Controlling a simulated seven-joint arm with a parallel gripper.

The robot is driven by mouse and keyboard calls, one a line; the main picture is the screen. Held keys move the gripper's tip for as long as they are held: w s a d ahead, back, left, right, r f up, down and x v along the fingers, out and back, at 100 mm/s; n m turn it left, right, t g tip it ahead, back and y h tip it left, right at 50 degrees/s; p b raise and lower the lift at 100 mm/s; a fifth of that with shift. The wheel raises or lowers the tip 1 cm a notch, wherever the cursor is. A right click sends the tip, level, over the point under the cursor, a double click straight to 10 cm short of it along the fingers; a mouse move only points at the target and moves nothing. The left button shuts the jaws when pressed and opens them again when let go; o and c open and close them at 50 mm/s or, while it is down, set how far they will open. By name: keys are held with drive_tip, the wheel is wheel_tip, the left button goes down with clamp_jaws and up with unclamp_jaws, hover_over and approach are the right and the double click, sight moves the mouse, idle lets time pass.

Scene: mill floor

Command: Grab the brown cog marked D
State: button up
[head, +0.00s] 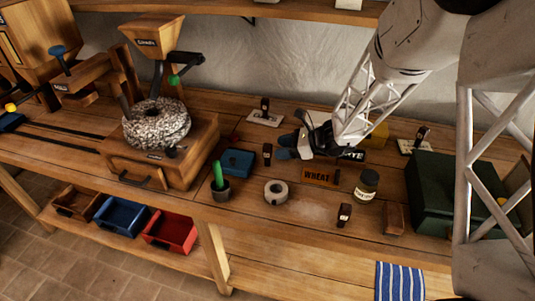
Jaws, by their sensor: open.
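Several small dark brown upright pieces with pale labels stand on the bench, and they may be the cogs. One brown piece (267,153) stands just left of my gripper. Another brown piece (344,214) is near the front edge, one (265,104) is on a pale plate at the back, and one (421,134) is on a plate at the back right. The letters are too small to read, so I cannot tell which is D. My gripper (281,147) is open, its bluish fingers pointing left, apart from the nearest piece as far as I can tell.
A millstone (156,125) stands left. The front bench between ring and cactus is narrow.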

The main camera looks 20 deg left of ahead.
sight(267, 150)
drive_tip(key=shift+a+f, duration=0.1)
drive_tip(key=shift+a, duration=0.15)
drive_tip(key=shift+a, duration=0.1)
drive_tip(key=shift+x, duration=2.5)
drive_tip(key=shift+f, duration=0.15)
drive_tip(key=c, duration=1)
